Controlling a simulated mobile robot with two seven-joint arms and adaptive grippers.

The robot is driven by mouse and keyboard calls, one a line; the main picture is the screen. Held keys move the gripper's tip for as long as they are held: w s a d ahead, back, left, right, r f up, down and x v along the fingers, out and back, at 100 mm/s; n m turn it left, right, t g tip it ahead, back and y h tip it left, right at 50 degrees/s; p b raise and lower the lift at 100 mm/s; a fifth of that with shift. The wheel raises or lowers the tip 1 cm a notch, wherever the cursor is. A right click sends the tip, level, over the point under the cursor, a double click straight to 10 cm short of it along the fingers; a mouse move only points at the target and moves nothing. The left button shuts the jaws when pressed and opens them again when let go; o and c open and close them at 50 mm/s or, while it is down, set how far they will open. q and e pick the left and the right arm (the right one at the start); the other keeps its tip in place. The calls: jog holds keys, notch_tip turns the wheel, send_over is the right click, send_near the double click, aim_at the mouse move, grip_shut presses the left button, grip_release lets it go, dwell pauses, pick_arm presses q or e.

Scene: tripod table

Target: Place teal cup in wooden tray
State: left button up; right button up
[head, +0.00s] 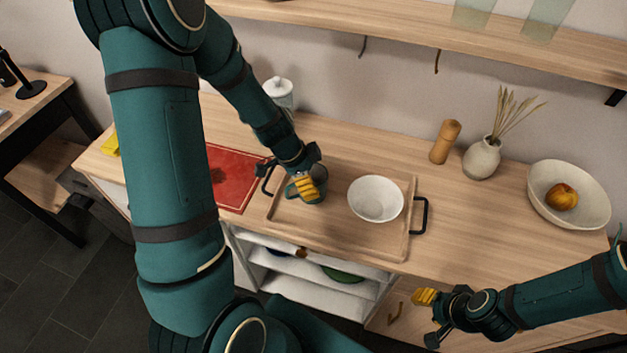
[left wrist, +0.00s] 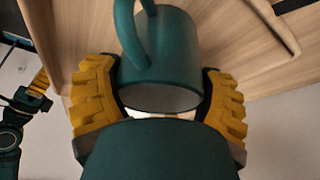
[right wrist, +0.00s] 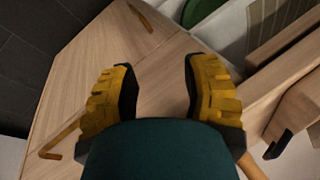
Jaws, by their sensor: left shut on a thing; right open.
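The teal cup (left wrist: 163,55) is between the yellow fingers of my left gripper (left wrist: 160,105), which is shut on it. In the head view, my left gripper (head: 305,186) holds the cup (head: 318,177) at the left part of the wooden tray (head: 335,225). The gripper hides much of the cup there. The cup's base appears on or very close to the tray floor; I cannot tell if it touches. My right gripper (head: 430,318) is open and empty, low in front of the counter; its spread fingers show in the right wrist view (right wrist: 160,95).
A white bowl (head: 376,199) stands in the tray, right of the cup. A red board (head: 236,178) lies left of the tray. A white jar (head: 278,93) stands behind. A wooden mill (head: 445,142), a vase (head: 482,159) and a fruit bowl (head: 570,205) stand to the right.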

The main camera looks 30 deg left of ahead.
pick_arm(q)
jog(key=shift+s+r, duration=0.1)
jog(key=o, duration=1.2)
